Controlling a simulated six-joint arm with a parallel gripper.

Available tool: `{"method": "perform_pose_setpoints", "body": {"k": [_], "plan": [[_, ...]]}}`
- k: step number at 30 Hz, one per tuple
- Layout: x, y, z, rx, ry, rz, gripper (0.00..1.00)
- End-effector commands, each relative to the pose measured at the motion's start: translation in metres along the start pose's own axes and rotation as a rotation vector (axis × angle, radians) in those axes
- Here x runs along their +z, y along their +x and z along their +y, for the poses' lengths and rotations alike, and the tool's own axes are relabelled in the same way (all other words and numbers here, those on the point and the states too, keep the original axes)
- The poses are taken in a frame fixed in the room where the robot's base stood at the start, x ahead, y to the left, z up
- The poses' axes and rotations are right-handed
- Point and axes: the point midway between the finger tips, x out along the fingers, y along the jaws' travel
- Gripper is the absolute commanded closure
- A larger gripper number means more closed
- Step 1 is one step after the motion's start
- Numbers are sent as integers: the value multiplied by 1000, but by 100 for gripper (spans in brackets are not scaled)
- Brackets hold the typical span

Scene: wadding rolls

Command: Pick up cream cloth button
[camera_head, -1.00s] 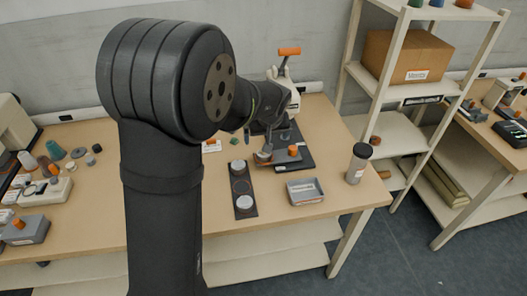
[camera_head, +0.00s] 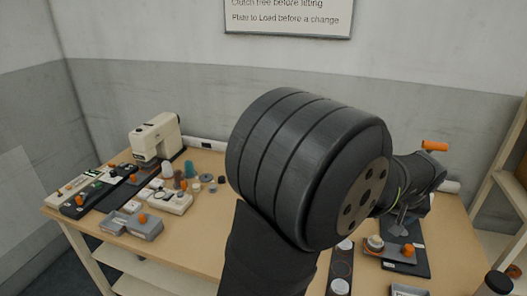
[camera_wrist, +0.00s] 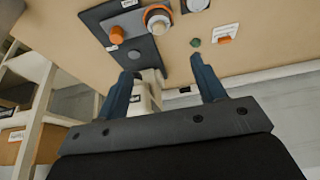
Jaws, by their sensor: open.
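I cannot tell for sure which thing is the cream cloth button. Pale round discs lie on a dark strip (camera_head: 341,268): a far one (camera_head: 345,244) and a near one (camera_head: 340,286). A round pale-rimmed piece (camera_wrist: 157,18) sits on the press's black base (camera_wrist: 140,50), beside an orange knob (camera_wrist: 117,34); the knob also shows in the head view (camera_head: 408,251). My gripper (camera_wrist: 162,66) is open and empty, its two fingers apart over the press area. In the head view my arm hides much of the bench's middle.
An orange-handled press (camera_head: 435,146) stands at the right. A cream sewing-machine-like device (camera_head: 157,138), grey boxes (camera_head: 145,227) and several small spools (camera_head: 190,170) are at the left. A grey tray (camera_head: 410,291) and a dark-capped jar (camera_head: 497,283) are at the lower right. Bare bench (camera_head: 195,235) lies left of my arm.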

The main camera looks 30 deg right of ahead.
Motion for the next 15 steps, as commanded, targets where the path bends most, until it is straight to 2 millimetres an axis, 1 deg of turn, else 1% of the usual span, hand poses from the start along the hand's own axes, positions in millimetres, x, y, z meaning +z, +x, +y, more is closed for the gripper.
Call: {"method": "perform_pose_setpoints", "body": {"k": [2,11,15], "plan": [[0,0,0,0,0,0,49],[-1,0,-1,1,9,-3,49],[-5,3,-7,13,83,-30,49]]}}
